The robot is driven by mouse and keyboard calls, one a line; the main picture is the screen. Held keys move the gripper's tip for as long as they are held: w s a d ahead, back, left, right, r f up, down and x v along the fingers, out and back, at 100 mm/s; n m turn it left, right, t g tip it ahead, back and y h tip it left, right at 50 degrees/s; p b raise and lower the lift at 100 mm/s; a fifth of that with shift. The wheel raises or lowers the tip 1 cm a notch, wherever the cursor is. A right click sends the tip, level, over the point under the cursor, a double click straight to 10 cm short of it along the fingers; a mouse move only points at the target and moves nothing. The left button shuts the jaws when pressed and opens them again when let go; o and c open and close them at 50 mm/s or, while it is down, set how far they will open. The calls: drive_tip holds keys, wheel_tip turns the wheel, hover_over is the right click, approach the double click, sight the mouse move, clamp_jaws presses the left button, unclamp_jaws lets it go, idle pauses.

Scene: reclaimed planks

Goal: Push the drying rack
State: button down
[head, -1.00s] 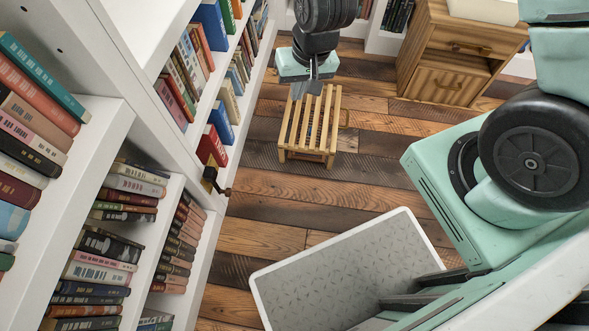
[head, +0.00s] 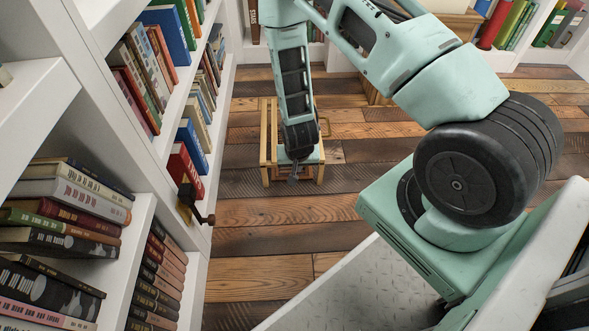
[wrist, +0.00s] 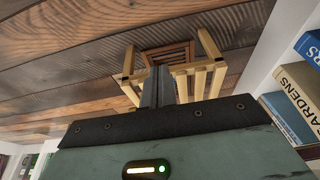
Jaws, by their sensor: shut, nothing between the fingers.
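The drying rack is a low frame of pale wooden slats. In the head view the rack (head: 266,152) stands on the plank floor, its middle hidden behind my arm. My gripper (head: 293,177) is at the near side of the rack, pointing down, shut and empty. In the wrist view the rack (wrist: 203,75) shows just beyond the shut fingers (wrist: 158,85), with legs and slats on both sides of them. I cannot tell whether the fingers touch it.
A white bookcase (head: 222,120) full of books runs along the left, with a dark latch (head: 190,205) jutting out. A wooden cabinet (head: 378,92) is partly hidden behind my arm. Bare floor (head: 265,235) lies on the near side of the rack.

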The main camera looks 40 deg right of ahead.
drive_tip(key=w+d+f+b, duration=0.3)
drive_tip(key=w+f+b, duration=0.2)
drive_tip(key=f+b, duration=0.1)
drive_tip(key=shift+d+f, duration=0.25)
drive_tip(key=shift+f, duration=0.5)
drive_tip(key=shift+w, duration=0.1)
